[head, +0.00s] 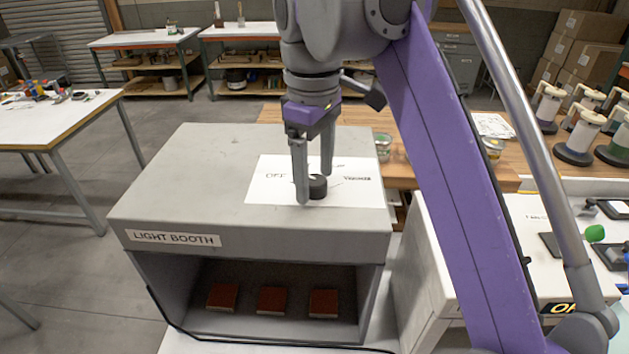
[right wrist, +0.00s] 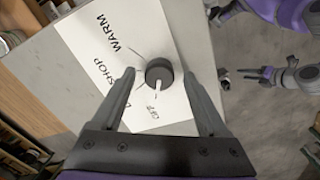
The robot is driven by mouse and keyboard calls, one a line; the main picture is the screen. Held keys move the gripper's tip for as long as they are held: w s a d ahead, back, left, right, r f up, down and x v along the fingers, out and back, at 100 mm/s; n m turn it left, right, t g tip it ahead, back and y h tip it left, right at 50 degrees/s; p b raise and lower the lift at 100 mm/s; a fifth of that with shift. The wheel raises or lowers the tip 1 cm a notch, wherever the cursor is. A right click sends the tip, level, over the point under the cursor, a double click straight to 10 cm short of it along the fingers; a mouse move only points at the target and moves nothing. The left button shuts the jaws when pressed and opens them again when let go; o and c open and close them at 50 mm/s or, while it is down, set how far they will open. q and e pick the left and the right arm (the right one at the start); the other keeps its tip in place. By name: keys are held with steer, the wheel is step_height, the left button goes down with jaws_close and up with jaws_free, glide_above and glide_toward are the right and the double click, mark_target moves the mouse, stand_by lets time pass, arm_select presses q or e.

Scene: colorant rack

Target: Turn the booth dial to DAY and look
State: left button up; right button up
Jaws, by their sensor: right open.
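The booth dial (head: 318,187) is a dark round knob on a white card (head: 262,192) on top of the grey light booth (head: 190,180). In the right wrist view, the dial (right wrist: 158,73) has a white pointer mark toward OFF. WARM and SHOP are legible there; another label is partly hidden by a finger. My right gripper (head: 315,184) is open, pointing down, with its fingers on either side of the dial. I cannot tell whether they touch it. What seems to be my left gripper (right wrist: 232,76) shows small at the right of the wrist view; its jaws are unclear.
Three red-brown blocks (head: 272,300) sit in the booth's dark open front. A black cable (head: 200,334) runs along its lower edge. A wooden bench (head: 450,140) with jars stands behind. Large canisters (head: 575,140) stand at the right. Open floor lies to the left.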

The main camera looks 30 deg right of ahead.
arm_select(q)
steer(key=shift+f, duration=0.1)
arm_select(e)
steer(key=shift+f, duration=0.25)
jaws_close()
arm_select(q)
steer(key=shift+r, duration=0.2)
arm_select(e)
steer(key=shift+r, duration=0.1)
steer(key=m+p, duration=0.1)
steer(key=m, duration=0.2)
steer(key=shift+w+r+m+p, duration=0.1)
steer(key=shift+m+p, duration=0.2)
steer(key=shift+p, duration=0.05)
arm_select(q)
steer(key=shift+w+r+p, duration=0.2)
steer(key=shift+w+r, duration=0.15)
steer(key=shift+r, duration=0.35)
steer(key=shift+w+r+p, duration=0.25)
steer(key=shift+w+r, duration=0.05)
steer(key=shift+r, duration=0.4)
steer(key=shift+w+r+p, duration=0.2)
steer(key=shift+w+r, duration=0.15)
steer(key=shift+r, duration=0.35)
arm_select(e)
steer(key=shift+m, duration=2.1)
